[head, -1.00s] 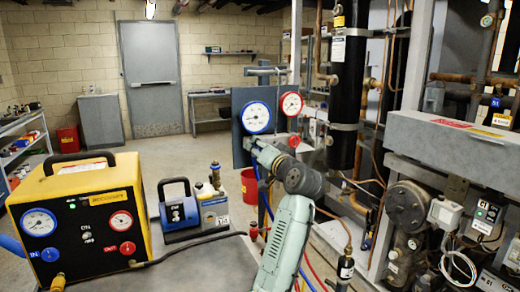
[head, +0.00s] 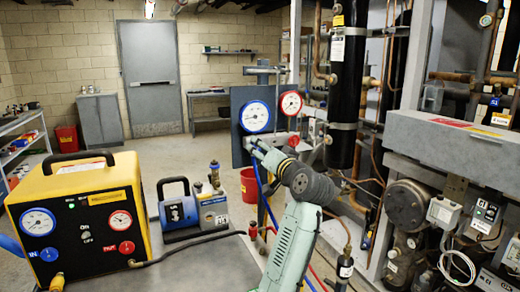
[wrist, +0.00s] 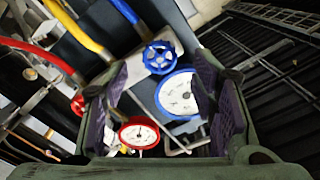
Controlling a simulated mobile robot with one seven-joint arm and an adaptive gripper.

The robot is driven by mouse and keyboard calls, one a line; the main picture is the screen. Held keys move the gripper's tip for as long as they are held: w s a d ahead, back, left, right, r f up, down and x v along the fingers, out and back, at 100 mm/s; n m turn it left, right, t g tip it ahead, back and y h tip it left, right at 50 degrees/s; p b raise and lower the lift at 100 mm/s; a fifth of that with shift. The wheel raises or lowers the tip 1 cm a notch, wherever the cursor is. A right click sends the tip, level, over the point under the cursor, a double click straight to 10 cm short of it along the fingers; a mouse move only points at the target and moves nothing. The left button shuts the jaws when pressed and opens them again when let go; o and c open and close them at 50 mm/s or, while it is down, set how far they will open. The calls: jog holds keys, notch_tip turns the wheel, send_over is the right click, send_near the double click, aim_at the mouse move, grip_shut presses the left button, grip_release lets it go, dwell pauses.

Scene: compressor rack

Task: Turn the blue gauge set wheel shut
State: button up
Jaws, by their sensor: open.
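The blue gauge set wheel (wrist: 164,57) shows in the wrist view, above the blue-rimmed gauge (wrist: 178,93). My gripper (wrist: 163,82) is open, one finger on each side of the picture, with the wheel in view between and just beyond the fingertips. Nothing is between the pads, and I see no contact with the wheel. In the head view my gripper (head: 260,149) is just below the blue-rimmed gauge (head: 255,116) on its dark panel (head: 238,145). The blue wheel is not clearly visible there; my gripper seems to cover it.
A red-rimmed gauge (head: 291,103) and a red wheel (head: 293,141) are close to the right of my gripper. Blue, yellow and red hoses (wrist: 85,28) run near the wheel in the wrist view. The pipe rack (head: 345,90) stands to the right.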

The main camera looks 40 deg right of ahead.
jog(key=v, duration=0.9)
